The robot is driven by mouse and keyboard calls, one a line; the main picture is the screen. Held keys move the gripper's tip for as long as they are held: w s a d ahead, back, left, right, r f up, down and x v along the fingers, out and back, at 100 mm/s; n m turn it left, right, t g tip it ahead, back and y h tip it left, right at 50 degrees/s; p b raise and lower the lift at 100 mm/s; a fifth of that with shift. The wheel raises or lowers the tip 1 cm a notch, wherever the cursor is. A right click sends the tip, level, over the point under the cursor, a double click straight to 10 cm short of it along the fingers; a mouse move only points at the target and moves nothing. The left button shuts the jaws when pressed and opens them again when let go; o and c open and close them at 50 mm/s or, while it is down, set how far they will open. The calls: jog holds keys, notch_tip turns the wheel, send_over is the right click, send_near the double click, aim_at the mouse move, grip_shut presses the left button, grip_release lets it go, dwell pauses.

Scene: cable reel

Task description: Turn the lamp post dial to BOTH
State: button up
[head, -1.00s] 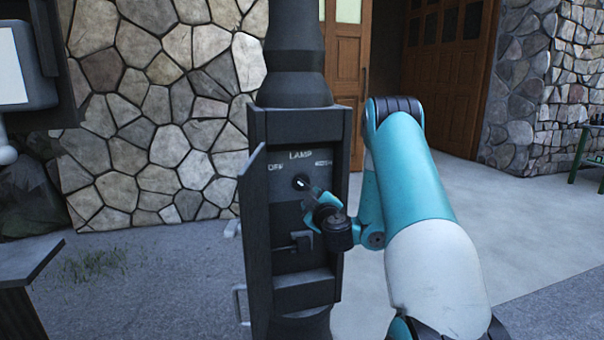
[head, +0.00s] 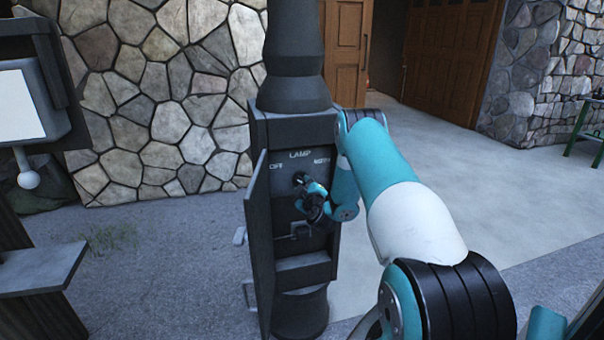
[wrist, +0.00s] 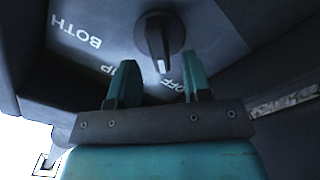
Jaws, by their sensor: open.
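The dial (wrist: 160,40) is a dark round knob with a raised grip and a white mark. In the wrist view the mark points down toward the word OFF (wrist: 172,85). BOTH (wrist: 75,32) is printed on the left, and LAMP is partly hidden by a finger. My gripper (wrist: 159,68) is open, its teal fingertips on either side of the mark's end in the picture; I cannot tell whether they touch the dial. In the head view my gripper (head: 305,190) is at the panel of the lamp post (head: 293,60) and largely hides the dial.
The post's box door (head: 257,240) stands open on the left. A small lever (head: 298,230) sits below the dial. A screen on a dark stand (head: 22,105) is at far left.

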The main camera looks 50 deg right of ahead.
aim_at(302, 181)
jog(key=shift+p+x, duration=0.8)
jog(key=shift+x, duration=0.6)
grip_shut()
